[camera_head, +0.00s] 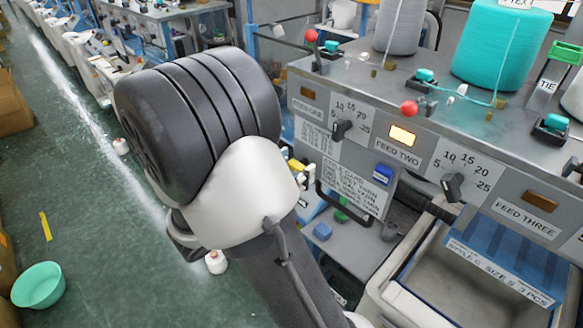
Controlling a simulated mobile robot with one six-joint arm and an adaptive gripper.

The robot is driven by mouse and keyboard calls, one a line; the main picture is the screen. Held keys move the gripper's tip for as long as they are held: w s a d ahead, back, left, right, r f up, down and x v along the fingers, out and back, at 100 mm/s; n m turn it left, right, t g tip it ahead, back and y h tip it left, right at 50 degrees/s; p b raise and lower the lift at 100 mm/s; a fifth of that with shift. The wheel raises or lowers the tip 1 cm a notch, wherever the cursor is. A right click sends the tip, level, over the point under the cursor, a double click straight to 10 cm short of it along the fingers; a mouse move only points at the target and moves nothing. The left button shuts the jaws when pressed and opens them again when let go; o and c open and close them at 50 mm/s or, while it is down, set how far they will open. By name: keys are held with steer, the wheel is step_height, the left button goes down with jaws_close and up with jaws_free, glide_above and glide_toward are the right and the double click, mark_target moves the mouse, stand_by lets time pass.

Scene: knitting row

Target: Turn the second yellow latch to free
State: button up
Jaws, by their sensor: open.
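A small yellow piece (297,165), which looks like a latch, shows at the front of the machine, just right of my arm's big joint. It is partly covered, and I cannot tell which way it is turned or whether it is the second one. No other yellow latch can be made out. My arm fills the middle of the view and hides much of what lies behind it. I cannot make out my gripper; its fingers do not show clearly anywhere.
The machine front carries dials (343,130), a lit amber lamp (403,135) and a blue block (384,172). Red-knobbed levers (409,108) and a teal yarn cone (500,45) stand on top. A grey bin (400,305) is at lower right. A green bowl (38,286) lies on the floor, left.

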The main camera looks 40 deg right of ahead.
steer(key=shift+c, duration=0.2)
steer(key=c, duration=1)
steer(key=shift+p, duration=0.3)
steer(key=n+p, duration=0.1)
steer(key=p, duration=0.1)
steer(key=n+p, duration=0.2)
steer(key=shift+r+n, duration=0.25)
steer(key=shift+n, duration=0.05)
steer(key=n+p, duration=0.6)
steer(key=p, duration=0.1)
steer(key=shift+w+f, duration=0.15)
steer(key=n+p, duration=0.3)
steer(key=n, duration=0.1)
steer(key=shift+f+n, duration=0.15)
steer(key=shift+n, duration=0.25)
steer(key=shift+f+n+p, duration=0.2)
steer(key=shift+n+p, duration=0.3)
steer(key=shift+n, duration=1.3)
